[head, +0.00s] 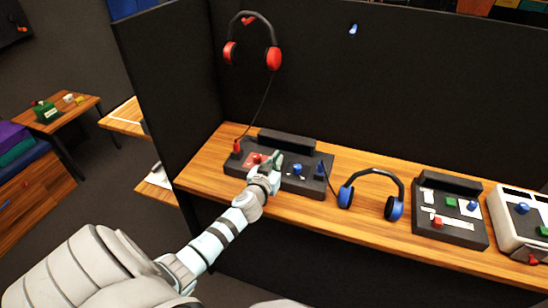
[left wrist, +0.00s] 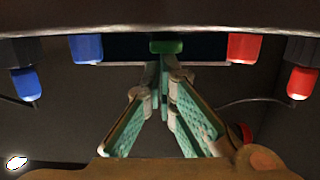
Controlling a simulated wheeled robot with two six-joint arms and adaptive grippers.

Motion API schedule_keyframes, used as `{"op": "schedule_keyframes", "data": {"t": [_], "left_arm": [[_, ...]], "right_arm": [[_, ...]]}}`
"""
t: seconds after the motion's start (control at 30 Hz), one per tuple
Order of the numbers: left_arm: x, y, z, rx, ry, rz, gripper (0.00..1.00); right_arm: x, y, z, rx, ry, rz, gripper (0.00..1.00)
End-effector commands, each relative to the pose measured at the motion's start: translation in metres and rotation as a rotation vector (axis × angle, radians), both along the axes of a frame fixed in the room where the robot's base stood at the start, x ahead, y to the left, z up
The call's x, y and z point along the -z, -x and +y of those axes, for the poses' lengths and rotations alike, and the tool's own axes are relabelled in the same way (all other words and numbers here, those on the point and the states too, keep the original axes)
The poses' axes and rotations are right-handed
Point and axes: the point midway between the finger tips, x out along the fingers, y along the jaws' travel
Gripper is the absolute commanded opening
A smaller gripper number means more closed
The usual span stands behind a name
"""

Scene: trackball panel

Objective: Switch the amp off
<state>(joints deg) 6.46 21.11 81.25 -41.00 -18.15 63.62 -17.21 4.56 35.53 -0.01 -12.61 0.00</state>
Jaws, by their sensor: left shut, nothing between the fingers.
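The amp (head: 305,186) is a black box on the wooden desk, between the red and blue headphones. It has a red knob (head: 257,158) on the left and a blue knob (head: 297,168) on the right. A red plug (head: 237,147) and a blue plug (head: 320,168) sit at its ends. My left gripper (head: 278,158) is over the middle of the amp, between the knobs, and covers that part. In the left wrist view its shut, empty fingertips (left wrist: 161,76) point toward a green part (left wrist: 166,46) between blue and red knobs. Contact cannot be told. My right gripper is not in view.
Red headphones (head: 274,58) hang on the dark partition (head: 330,90), with a cord to the amp. Blue headphones (head: 377,173) stand right of the amp. A second black panel (head: 465,230) and a white panel (head: 506,222) stand further right. A narrow desk strip (head: 330,228) in front is bare.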

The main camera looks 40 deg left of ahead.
Motion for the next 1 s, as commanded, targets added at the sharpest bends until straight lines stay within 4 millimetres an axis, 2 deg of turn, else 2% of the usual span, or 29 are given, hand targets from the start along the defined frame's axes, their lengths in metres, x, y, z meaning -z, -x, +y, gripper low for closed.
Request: {"op": "schedule_keyframes", "data": {"t": [0.23,0.3,0.4,0.6,0.8,1.0], "left_arm": [[-0.052,-0.009,-0.004,0.010,0.002,-0.001,0.00],[-0.050,0.010,-0.009,0.012,-0.001,0.003,0.00],[-0.059,0.031,-0.017,0.012,-0.002,0.002,0.00],[-0.072,0.066,-0.029,0.011,0.000,0.002,0.00],[-0.078,0.079,-0.033,0.009,-0.001,0.001,0.00],[-0.078,0.079,-0.033,0.009,0.000,0.001,0.00]], "right_arm": [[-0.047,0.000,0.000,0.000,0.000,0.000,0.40],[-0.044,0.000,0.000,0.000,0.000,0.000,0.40],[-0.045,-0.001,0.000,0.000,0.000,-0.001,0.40],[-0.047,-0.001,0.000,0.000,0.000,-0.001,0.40],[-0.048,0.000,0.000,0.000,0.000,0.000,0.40],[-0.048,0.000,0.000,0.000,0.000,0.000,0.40]]}}
